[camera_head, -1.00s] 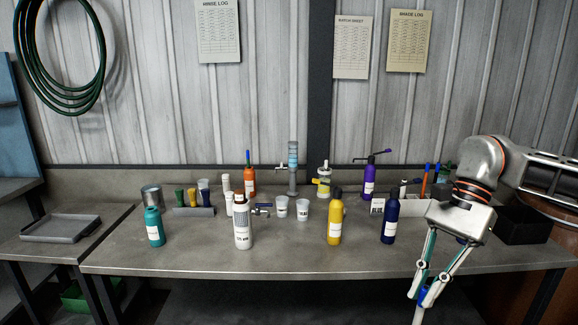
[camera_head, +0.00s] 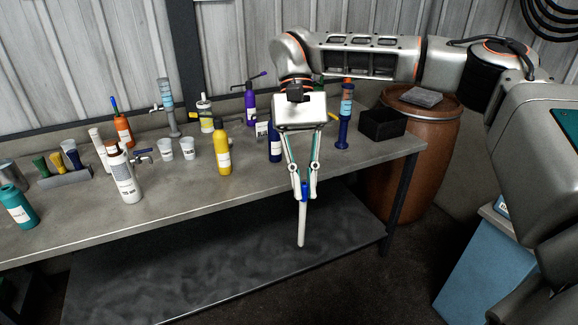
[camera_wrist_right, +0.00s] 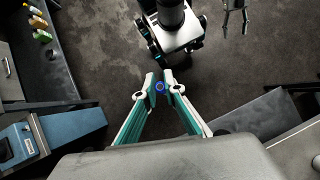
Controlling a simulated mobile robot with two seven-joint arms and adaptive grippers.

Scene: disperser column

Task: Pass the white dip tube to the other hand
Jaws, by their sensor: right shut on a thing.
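The white dip tube (camera_head: 301,228) hangs upright, pointing down, in front of the table's front edge in the head view. My right gripper (camera_head: 303,194) is shut on its blue upper end. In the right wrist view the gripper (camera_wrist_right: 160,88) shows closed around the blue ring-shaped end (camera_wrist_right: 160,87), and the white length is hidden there. My left gripper (camera_wrist_right: 236,27) shows small at the top right of the right wrist view, its fingers apart and nothing between them. It is well away from the tube and outside the head view.
The metal table (camera_head: 130,220) holds several bottles, including a yellow one (camera_head: 222,150) and a white one (camera_head: 124,178). A black bin (camera_head: 382,124) sits at its right end. A brown drum (camera_head: 432,165) and a blue cabinet (camera_head: 480,270) stand to the right. Space before the table is free.

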